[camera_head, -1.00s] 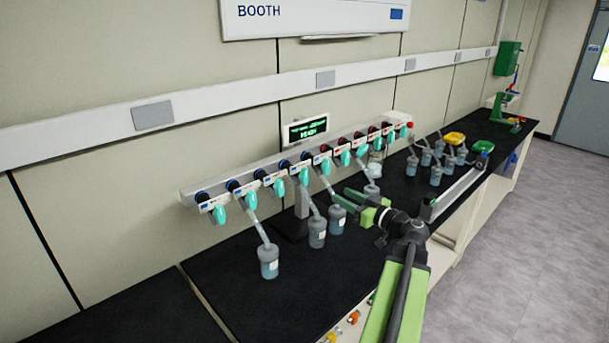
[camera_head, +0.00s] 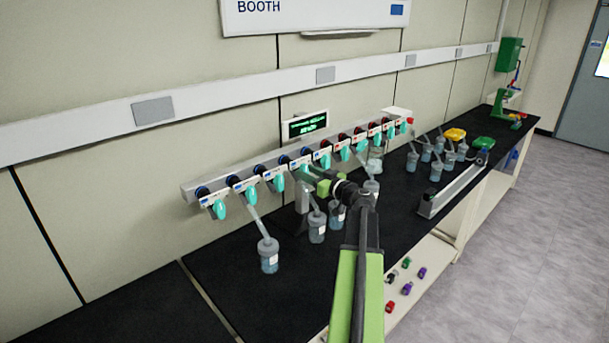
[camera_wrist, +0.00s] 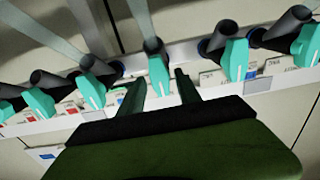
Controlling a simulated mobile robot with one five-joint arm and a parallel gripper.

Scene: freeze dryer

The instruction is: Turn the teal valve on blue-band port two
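A long pale manifold (camera_head: 190,194) carries a row of teal valves. Ports with blue bands are on the left, such as this leftmost teal valve (camera_head: 219,209); red-banded ports are on the right. I cannot read which is port two. My gripper (camera_head: 308,171) is at the middle of the row and hides part of a valve there. In the wrist view my gripper (camera_wrist: 160,88) has its two fingers apart, with one teal valve (camera_wrist: 159,76) in line between the fingertips. Contact cannot be told. Other teal valves (camera_wrist: 233,60) flank it.
Flasks, such as this one (camera_head: 268,256), hang from several ports above the black bench (camera_head: 225,290). A small lit display (camera_head: 307,125) stands behind the row. Yellow (camera_head: 455,135) and green (camera_head: 484,143) items are at the right. A grey rail (camera_head: 450,187) lies along the bench edge.

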